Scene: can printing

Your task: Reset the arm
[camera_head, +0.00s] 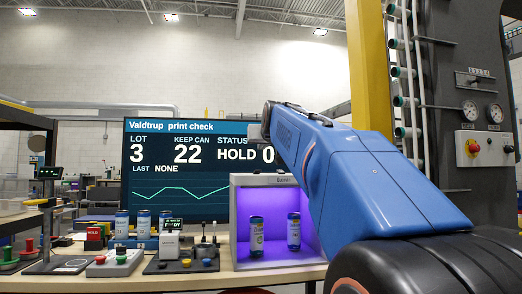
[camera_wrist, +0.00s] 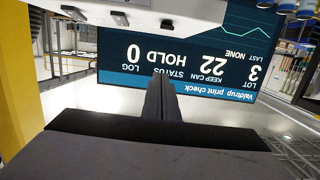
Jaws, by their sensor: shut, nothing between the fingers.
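My blue arm (camera_head: 345,170) reaches in from the right in the head view, raised and bent above the lit booth. Its far end overlaps the right part of the screen. My gripper (camera_wrist: 161,98) shows in the wrist view with its two dark fingers together and nothing between them. The wrist picture is upside down, and the screen (camera_wrist: 200,60) lies beyond the fingers. In the head view the screen (camera_head: 160,200) reads lot 3, keep can 22, status HOLD, last NONE. The gripper's fingers are hard to make out in the head view.
A purple-lit booth (camera_head: 234,185) holds two cans (camera_head: 257,236) (camera_head: 293,231). Three cans (camera_head: 143,222) stand on the left. Button boxes (camera_head: 114,263) and a small stand (camera_head: 50,225) are at the bench's left. A yellow post (camera_head: 369,70) rises behind my arm.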

